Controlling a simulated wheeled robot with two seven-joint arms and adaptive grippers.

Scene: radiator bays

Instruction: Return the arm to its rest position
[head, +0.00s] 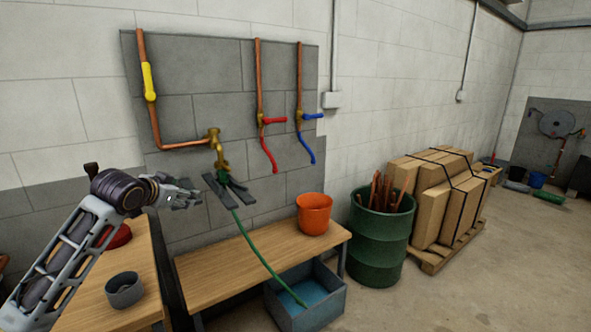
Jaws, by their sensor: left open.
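My left arm comes in from the lower left. Its gripper (178,194) is open and empty, with its fingers pointing right in front of the grey wall panel. It shows left of the brass tap (217,151) and left of the green hose (248,239). The hose runs from the tap down into a grey-blue bin (317,308) holding blue water.
A wooden bench (208,270) carries an orange bucket (314,213). A nearer wooden top (80,308) holds a grey cup (123,290) and a red object (119,236) beside my arm. A green barrel (380,245) and strapped boxes (440,195) stand right. Floor is clear at lower right.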

